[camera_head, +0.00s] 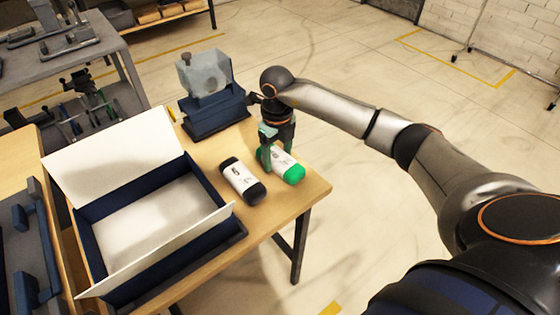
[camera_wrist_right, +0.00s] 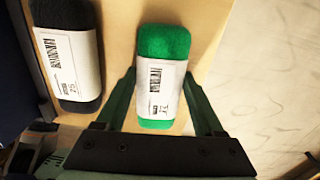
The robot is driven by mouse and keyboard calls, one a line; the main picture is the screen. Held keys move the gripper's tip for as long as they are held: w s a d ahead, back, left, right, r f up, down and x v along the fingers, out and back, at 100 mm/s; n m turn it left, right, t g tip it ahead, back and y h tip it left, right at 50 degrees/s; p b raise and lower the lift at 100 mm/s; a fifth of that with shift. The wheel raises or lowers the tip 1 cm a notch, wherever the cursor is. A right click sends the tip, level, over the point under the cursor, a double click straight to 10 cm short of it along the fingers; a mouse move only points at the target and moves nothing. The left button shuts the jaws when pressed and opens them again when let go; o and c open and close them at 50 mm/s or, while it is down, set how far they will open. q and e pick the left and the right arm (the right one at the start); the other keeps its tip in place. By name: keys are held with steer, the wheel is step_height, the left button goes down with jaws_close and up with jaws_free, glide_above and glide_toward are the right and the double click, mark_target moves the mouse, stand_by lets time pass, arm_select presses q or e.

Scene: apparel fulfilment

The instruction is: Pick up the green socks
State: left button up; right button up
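The green socks (camera_head: 290,169) are a rolled bundle in a white paper band, lying on the wooden table near its right corner. In the right wrist view the green socks (camera_wrist_right: 163,75) lie between the two fingers of my right gripper (camera_wrist_right: 160,105), with a visible gap on the left side. My right gripper (camera_head: 270,150) is over the socks from above and is open. The fingers hide part of the bundle in the head view. My left gripper is not in view.
Black socks (camera_head: 241,181) in a white band lie just left of the green ones. An open blue box (camera_head: 220,222) with white flaps stands to the left. A blue stand (camera_head: 213,112) with a clear top sits behind. The table edge (camera_head: 318,196) is close on the right.

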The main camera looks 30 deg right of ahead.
steer(key=c, duration=0.8)
steer(key=shift+c, duration=0.2)
steer(key=shift+r, duration=0.15)
